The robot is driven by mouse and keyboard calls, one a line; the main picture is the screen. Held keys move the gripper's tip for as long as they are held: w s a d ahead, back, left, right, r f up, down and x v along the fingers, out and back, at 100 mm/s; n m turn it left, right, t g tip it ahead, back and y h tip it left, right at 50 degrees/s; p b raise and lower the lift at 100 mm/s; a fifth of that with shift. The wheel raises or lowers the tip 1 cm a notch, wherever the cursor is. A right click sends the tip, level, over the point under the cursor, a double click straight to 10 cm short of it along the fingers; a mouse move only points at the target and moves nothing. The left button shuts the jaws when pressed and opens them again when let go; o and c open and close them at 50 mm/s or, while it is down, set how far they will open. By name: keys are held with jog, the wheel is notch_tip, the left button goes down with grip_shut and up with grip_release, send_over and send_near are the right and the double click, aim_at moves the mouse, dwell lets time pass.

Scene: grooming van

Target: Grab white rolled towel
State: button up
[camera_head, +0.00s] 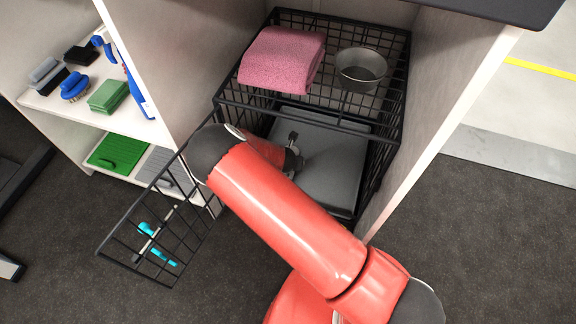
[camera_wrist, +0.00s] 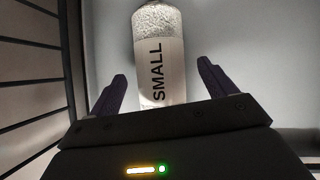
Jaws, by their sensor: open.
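The white rolled towel (camera_wrist: 158,40) shows in the wrist view as a white textured roll with a smooth band marked "SMALL". It lies on a pale grey surface, its length running away from me. My gripper (camera_wrist: 162,73) is open, with one dark finger on each side of the towel's near end and gaps between fingers and roll. In the head view my arm reaches into the lower part of a black wire cage (camera_head: 375,190). The towel cannot be made out there, hidden behind my arm.
The cage's wire door (camera_head: 150,235) hangs open at the left. A pink folded towel (camera_head: 282,58) and a metal bowl (camera_head: 361,68) sit on the cage top. Wire bars run close along the left in the wrist view. Shelves with brushes (camera_head: 75,85) stand left.

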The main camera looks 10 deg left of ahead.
jog(key=x, duration=0.2)
jog(key=shift+w+f, duration=0.1)
jog(key=shift+f, duration=0.25)
jog(key=c, duration=1.1)
jog(key=shift+r, duration=0.1)
